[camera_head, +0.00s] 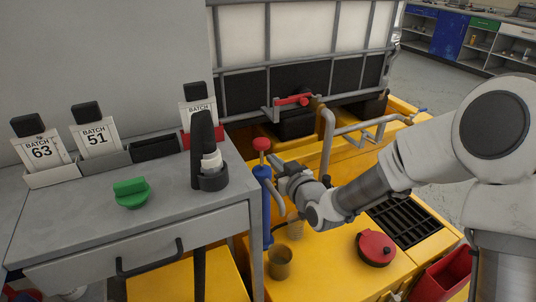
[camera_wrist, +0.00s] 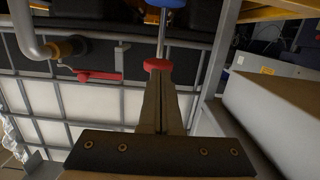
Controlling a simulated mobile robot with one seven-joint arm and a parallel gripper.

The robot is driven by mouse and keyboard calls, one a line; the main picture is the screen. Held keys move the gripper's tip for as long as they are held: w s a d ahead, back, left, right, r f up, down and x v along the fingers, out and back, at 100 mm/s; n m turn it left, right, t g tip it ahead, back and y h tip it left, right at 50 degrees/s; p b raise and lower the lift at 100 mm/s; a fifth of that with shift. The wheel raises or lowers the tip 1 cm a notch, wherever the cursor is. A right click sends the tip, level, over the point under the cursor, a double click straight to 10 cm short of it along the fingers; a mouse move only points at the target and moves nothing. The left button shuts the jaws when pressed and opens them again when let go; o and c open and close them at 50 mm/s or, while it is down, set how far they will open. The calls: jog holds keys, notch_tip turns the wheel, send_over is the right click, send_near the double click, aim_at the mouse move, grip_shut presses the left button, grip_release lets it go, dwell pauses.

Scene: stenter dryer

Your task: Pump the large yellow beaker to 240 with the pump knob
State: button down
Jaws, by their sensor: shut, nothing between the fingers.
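The pump's red knob (camera_head: 261,144) tops a rod above the blue pump body (camera_head: 267,205), beside the grey bench. In the wrist view the knob (camera_wrist: 157,65) sits at the tips of my fingers, with the rod (camera_wrist: 162,38) and blue collar (camera_wrist: 168,3) beyond it. My gripper (camera_head: 276,164) is shut and empty, close beside the knob; I cannot tell whether it touches. A large yellowish beaker (camera_head: 280,263) stands on the yellow deck below the pump. A smaller, paler vessel (camera_head: 296,228) stands behind it, partly hidden by my arm. Their levels are unreadable.
The grey bench (camera_head: 215,205) with batch cards and a green knob (camera_head: 132,192) is at left. A caged white tank (camera_head: 300,35) with a red-handled valve (camera_head: 294,100) and grey pipes (camera_head: 328,140) stand behind. A red lid (camera_head: 375,247) lies on the deck at right.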

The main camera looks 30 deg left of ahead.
jog(key=shift+p+v, duration=0.3)
jog(key=shift+v, duration=2)
jog(key=shift+r, duration=0.1)
jog(key=shift+w+d, duration=0.1)
